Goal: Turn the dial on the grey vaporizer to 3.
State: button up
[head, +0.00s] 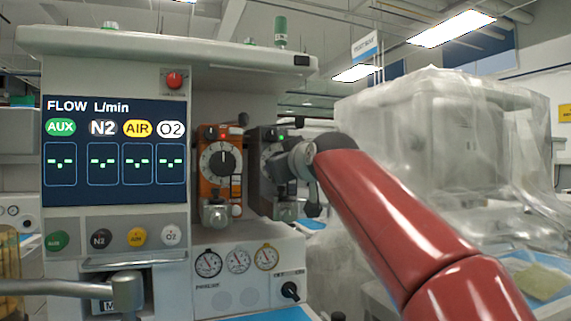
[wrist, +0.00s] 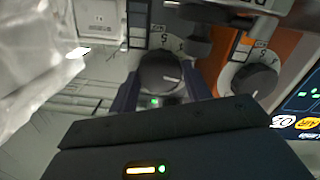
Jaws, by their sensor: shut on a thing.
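The grey vaporizer (head: 255,183) stands on the machine's shelf, right of the orange one. In the head view my gripper (head: 281,163) reaches its front from the right and covers most of its dial. In the wrist view the dark round dial (wrist: 160,70) sits between the two fingers of my gripper (wrist: 164,84), which are shut on its sides. A pale line shows on the knob, and printed scale marks show around it. I cannot read which number it is set to.
The orange vaporizer (head: 208,188), with its own black dial (wrist: 254,79), stands close beside the grey one. The flow display (head: 114,110) is further left. Gauges (head: 238,261) lie below. A plastic-covered unit (head: 440,140) stands at the right, behind my arm.

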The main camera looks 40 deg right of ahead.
jog(key=n, duration=0.4)
jog(key=shift+f+h, duration=0.1)
jog(key=shift+h, duration=0.3)
jog(key=shift+n, duration=0.3)
jog(key=o, duration=0.7)
jog(key=b+v, duration=0.3)
jog(key=v, duration=0.4)
jog(key=shift+s+a, duration=0.15)
jog(key=shift+s, duration=0.25)
